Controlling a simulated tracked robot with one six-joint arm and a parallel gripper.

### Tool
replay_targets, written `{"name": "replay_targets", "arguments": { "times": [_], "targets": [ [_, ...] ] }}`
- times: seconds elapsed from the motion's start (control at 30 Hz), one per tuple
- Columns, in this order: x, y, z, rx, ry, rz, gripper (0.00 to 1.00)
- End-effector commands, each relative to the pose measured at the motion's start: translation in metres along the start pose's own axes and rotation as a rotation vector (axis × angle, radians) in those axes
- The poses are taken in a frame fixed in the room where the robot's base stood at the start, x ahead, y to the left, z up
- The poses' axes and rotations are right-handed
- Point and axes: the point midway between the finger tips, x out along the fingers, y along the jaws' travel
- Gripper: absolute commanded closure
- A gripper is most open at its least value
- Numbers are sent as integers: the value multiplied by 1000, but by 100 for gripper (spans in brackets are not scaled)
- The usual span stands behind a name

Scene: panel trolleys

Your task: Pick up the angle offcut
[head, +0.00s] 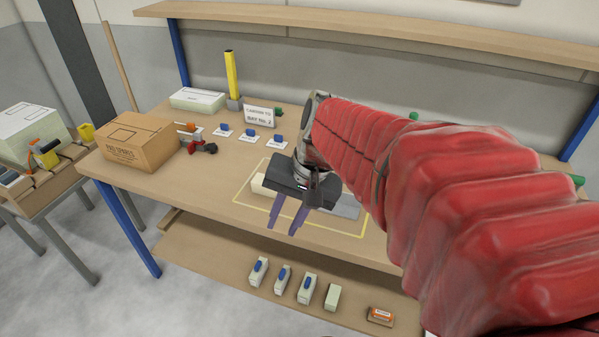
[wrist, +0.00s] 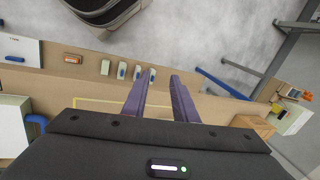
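My gripper (head: 284,223) hangs over the yellow-outlined area of the bench, with its two purple fingers pointing down toward the front edge. In the wrist view my gripper (wrist: 157,88) shows the fingers apart, with nothing visible between them. A flat grey piece (head: 346,208) shows to the right behind the gripper inside the outline; it may be the angle offcut, but its shape is partly hidden. A cream piece (head: 258,183) shows to the left of the gripper, also partly hidden by it.
A cardboard box (head: 137,143) and a red-and-grey clamp (head: 199,143) stand at the bench's left. A sign (head: 260,116), blue-knobbed pieces on white cards (head: 250,135) and a yellow post (head: 232,75) stand behind. Several small blocks (head: 307,288) sit on the lower shelf.

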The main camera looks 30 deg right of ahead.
Motion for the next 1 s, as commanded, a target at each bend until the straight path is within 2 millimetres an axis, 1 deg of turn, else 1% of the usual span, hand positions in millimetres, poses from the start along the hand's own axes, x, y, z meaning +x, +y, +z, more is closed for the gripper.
{"name": "replay_targets", "arguments": {
  "times": [0.03, 0.17, 0.37, 0.57, 0.77, 0.87, 1.0],
  "targets": [
    [3, 5, -10, 71, -26, -12, 74],
    [8, 14, -32, 240, -92, -55, 74],
    [16, 33, -69, 498, -187, -134, 74],
    [22, 60, -108, 749, -278, -229, 74],
    [28, 97, -147, 991, -367, -343, 74],
    [30, 119, -166, 1107, -409, -408, 74],
    [33, 155, -191, 1265, -469, -508, 74]
  ]
}}
